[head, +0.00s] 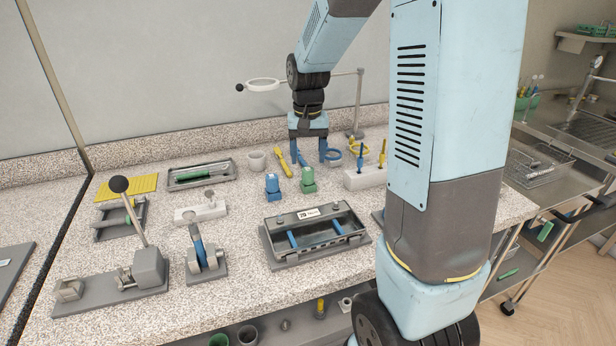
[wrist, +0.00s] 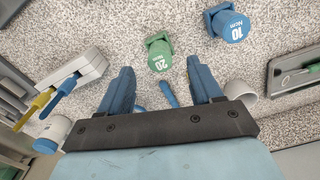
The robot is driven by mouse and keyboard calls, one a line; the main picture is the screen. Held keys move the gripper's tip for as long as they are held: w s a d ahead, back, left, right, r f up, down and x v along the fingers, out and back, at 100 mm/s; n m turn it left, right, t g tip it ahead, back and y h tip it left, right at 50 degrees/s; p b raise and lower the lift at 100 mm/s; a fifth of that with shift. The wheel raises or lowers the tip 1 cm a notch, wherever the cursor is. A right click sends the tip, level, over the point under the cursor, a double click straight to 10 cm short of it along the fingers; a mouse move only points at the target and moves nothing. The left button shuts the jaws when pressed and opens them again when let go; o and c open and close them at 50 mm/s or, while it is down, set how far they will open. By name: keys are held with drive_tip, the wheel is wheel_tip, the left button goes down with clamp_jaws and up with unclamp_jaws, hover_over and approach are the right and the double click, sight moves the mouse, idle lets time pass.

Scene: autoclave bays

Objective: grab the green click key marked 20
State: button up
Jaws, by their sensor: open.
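The green click key (head: 308,181) stands on the speckled counter in the head view, right of a similar blue key (head: 272,184). In the wrist view the green key (wrist: 159,54) shows the mark 20, and the blue key (wrist: 229,24) shows 10. My gripper (head: 308,162) is open and empty above the counter, behind the green key in the head view. In the wrist view its two blue fingers (wrist: 160,78) point toward the green key, which lies just beyond the fingertips and between their lines. The fingers do not appear to touch it.
A white block with blue and yellow tools (head: 362,178) stands right of the green key. A yellow-handled tool (head: 284,164) and a light cup (head: 257,160) lie to the left. A grey tray with blue bars (head: 314,236) sits in front, with bare counter between.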

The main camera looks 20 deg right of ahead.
sight(308, 170)
drive_tip(key=shift+f, duration=3.05)
drive_tip(key=c, duration=1.1)
drive_tip(key=shift+r, duration=0.15)
drive_tip(key=shift+c, duration=0.2)
